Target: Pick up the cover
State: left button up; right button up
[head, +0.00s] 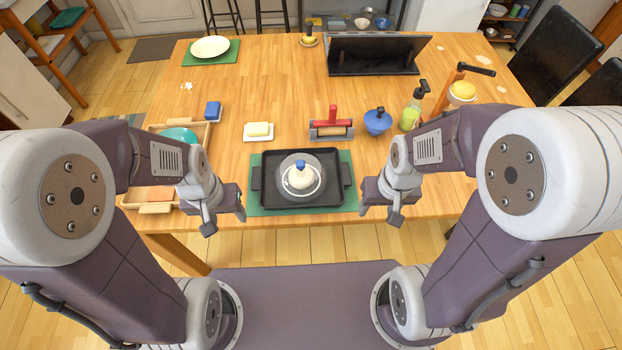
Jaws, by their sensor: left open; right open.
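A round, clear cover (315,187) with a blue knob on top sits in the middle of a black tray (331,162). A white item shows through it, and its exact shape is hard to tell. The tray lies on a green mat (349,192) at the table's front edge. My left gripper (225,219) is open and empty, just left of the tray's front left corner. My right gripper (379,213) is open and empty, just right of the tray's front right corner. Neither gripper touches the cover.
Behind the tray stand a butter dish (258,131), a red-handled tool (332,125), a blue lidded bowl (377,121) and a green bottle (411,110). A wooden tray (160,127) is at left. A dark panel (374,57) stands at the back.

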aim_at(301, 177)
jog(key=j+z, duration=0.15)
jog(key=j, duration=0.3)
jog(key=k+j+z, duration=0.2)
jog(key=j, duration=0.25)
jog(key=j+z, duration=0.15)
jog(key=j, duration=0.35)
jog(key=k+j+z, duration=0.15)
jog(key=j, duration=0.25)
